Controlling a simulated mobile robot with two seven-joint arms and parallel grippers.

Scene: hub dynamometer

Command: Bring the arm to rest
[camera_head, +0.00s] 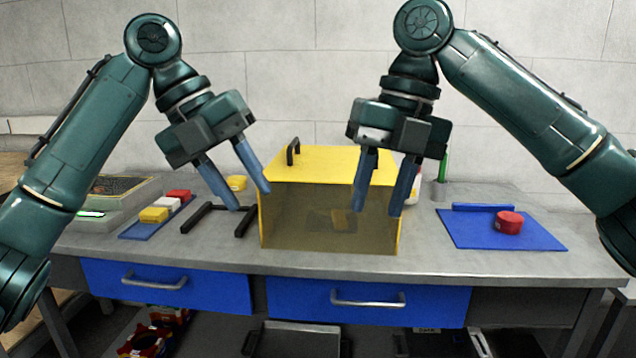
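My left gripper (251,198) hangs above the bench, in front of the left side of the yellow box. Its two blue fingers are spread apart with nothing between them. My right gripper (378,212) points down in front of the right part of the yellow box. Its blue fingers are also apart, and no object shows between them. The yellow box (330,162) has a dark see-through front and a black handle on top. A dim yellow and dark shape shows inside it. Both arms are raised, bent at the elbow.
A blue mat (470,232) at right holds a red round part (508,222). At left, red, white and yellow blocks (154,215) lie on a blue strip. Blue drawers (420,303) with handles are below. The front bench edge is clear.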

